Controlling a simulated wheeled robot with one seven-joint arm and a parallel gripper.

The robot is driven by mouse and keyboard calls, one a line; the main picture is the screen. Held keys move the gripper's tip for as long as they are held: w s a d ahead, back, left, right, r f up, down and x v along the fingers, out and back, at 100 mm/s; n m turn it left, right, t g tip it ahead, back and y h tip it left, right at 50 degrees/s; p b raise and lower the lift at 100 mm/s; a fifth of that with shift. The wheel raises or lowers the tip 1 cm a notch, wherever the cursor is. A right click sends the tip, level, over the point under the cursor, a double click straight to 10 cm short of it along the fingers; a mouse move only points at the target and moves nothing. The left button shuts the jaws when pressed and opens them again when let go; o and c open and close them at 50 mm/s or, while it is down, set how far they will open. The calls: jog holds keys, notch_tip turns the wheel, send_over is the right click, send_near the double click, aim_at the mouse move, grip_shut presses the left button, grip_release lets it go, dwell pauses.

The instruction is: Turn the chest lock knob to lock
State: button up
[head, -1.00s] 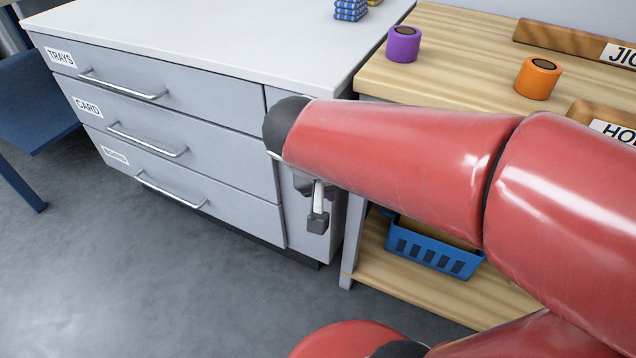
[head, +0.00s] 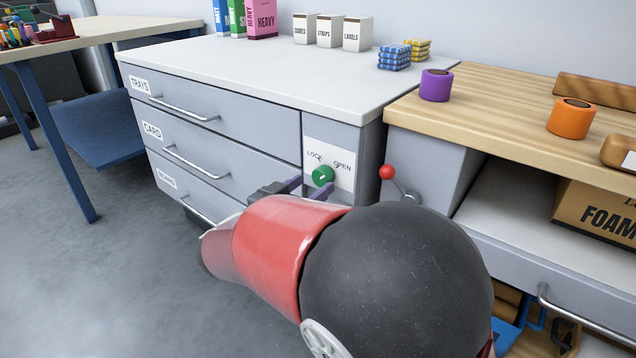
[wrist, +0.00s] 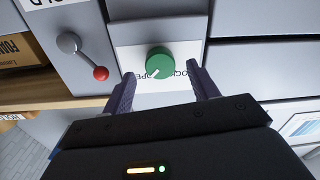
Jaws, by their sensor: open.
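The green round lock knob (head: 322,176) is on a white panel (head: 341,154) on the front of the grey drawer chest (head: 240,128). The panel reads LOCK at left and OPEN at right. In the wrist view the panel appears upside down, and the white mark of the knob (wrist: 159,62) points toward OPEN. My gripper (wrist: 160,74) is open, with one dark purple finger on each side of the knob in that view and gaps between. In the head view my gripper (head: 309,187) is at the knob, partly hidden by my arm. Contact cannot be told.
A lever with a red ball (head: 387,172) sticks out just right of the panel. Drawer handles (head: 184,108) project at left. A wooden bench (head: 490,102) holding purple (head: 436,86) and orange (head: 572,118) rolls stands at right. Floor at left is clear.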

aim_at(323, 176)
jog(key=shift+x, duration=1.45)
jog(key=c, duration=1)
